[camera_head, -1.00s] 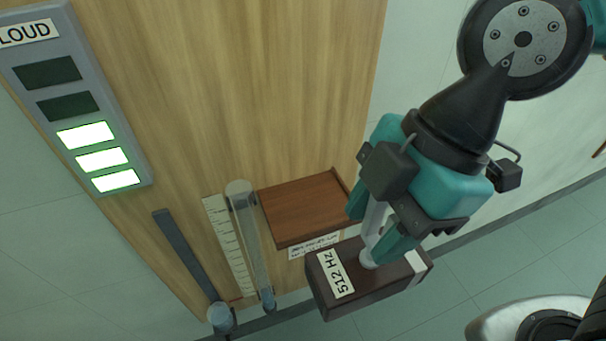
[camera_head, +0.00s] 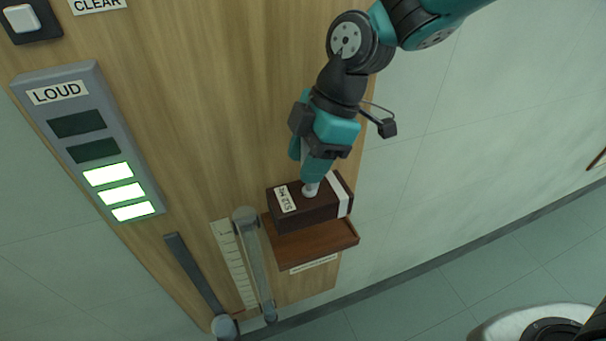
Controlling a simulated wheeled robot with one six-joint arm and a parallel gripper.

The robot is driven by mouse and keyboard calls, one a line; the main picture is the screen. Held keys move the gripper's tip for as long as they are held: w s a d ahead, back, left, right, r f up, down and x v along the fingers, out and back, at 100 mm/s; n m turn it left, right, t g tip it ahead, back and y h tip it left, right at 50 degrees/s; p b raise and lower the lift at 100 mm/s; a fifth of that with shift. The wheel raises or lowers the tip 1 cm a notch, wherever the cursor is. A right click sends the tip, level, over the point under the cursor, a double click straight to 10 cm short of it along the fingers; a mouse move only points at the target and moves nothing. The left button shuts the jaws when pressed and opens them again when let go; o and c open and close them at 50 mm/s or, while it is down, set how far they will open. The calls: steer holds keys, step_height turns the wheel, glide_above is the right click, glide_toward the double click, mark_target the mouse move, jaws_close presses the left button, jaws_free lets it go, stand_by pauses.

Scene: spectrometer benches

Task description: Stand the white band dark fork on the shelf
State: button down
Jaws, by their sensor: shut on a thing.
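The dark fork (camera_head: 305,212) has a dark brown box with a white band (camera_head: 342,194) at its right end and a "512 Hz" label on its left part. My gripper (camera_head: 311,183) is shut on its pale stem, which rises from the top of the box. The box is upright, over the back part of the brown wooden shelf (camera_head: 315,247). The front of the shelf shows bare below it. I cannot tell whether the box touches the shelf. Most of the fork above the stem is hidden by my gripper.
A clear tube (camera_head: 257,265) and a scale strip (camera_head: 234,262) stand close left of the shelf, with a dark bar (camera_head: 196,272) beyond. A grey "LOUD" panel (camera_head: 93,140) with three lit bars is at upper left. Right of the wooden board is clear.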

mark_target(303, 186)
steer(key=shift+w+a, duration=0.15)
steer(key=shift+w, duration=0.5)
steer(key=shift+s+f+p, duration=0.1)
steer(key=shift+f+p, duration=1.35)
steer(key=shift+f, duration=1.6)
steer(key=shift+f+p, duration=0.15)
steer(key=shift+p, duration=0.25)
steer(key=shift+w+f, duration=0.25)
steer(key=shift+f, duration=0.05)
steer(key=shift+f, duration=0.2)
steer(key=c, duration=0.6)
jaws_free()
steer(key=shift+o, duration=0.2)
steer(key=shift+r, duration=0.1)
